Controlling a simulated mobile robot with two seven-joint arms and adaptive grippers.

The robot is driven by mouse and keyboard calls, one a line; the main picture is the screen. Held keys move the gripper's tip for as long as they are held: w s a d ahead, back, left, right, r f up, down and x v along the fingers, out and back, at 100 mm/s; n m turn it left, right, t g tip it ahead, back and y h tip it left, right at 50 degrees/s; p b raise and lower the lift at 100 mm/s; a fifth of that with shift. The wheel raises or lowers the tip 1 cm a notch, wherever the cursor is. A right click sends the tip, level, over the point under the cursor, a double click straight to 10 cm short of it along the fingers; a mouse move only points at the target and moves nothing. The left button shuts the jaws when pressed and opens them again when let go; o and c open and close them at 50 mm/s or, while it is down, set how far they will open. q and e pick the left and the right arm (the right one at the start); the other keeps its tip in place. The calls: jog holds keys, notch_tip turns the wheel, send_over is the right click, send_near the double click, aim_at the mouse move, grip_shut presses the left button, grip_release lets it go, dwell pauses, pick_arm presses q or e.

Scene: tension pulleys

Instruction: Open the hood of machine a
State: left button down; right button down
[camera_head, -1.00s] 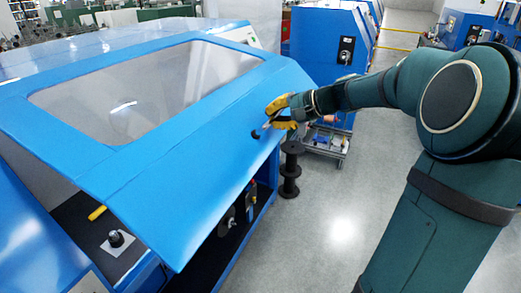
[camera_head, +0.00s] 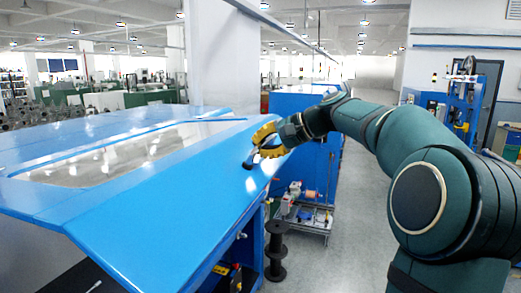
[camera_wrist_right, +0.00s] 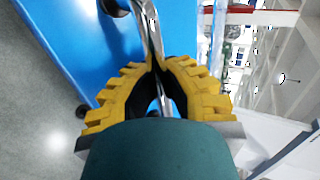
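The blue hood (camera_head: 190,205) of the machine, with a large clear window (camera_head: 130,155), fills the left of the head view. It is raised, with a dark gap under its front edge. A metal handle (camera_wrist_right: 150,22) is fixed to the hood's front panel. One dark handle mount (camera_head: 249,162) shows in the head view. My right gripper (camera_head: 264,141) is at the handle. In the right wrist view its yellow-padded fingers (camera_wrist_right: 158,62) are closed around the metal bar. The fingers hide part of the handle. My left gripper is not in view.
A black spool stand (camera_head: 276,252) stands on the floor just right of the machine. A metal cart (camera_head: 305,212) with small parts is behind it, beside another blue machine (camera_head: 300,103). Grey floor (camera_head: 355,190) lies open between these and my right arm.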

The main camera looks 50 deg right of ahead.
jog(key=shift+s+d, duration=0.15)
jog(key=shift+d, duration=0.05)
jog(key=c, duration=1.2)
grip_release()
jog(key=shift+c, duration=0.2)
jog(key=shift+o, duration=1.2)
jog(key=shift+s+d+r, duration=0.1)
jog(key=shift+s+d, duration=0.05)
jog(key=shift+s, duration=0.2)
jog(key=shift+w, duration=0.2)
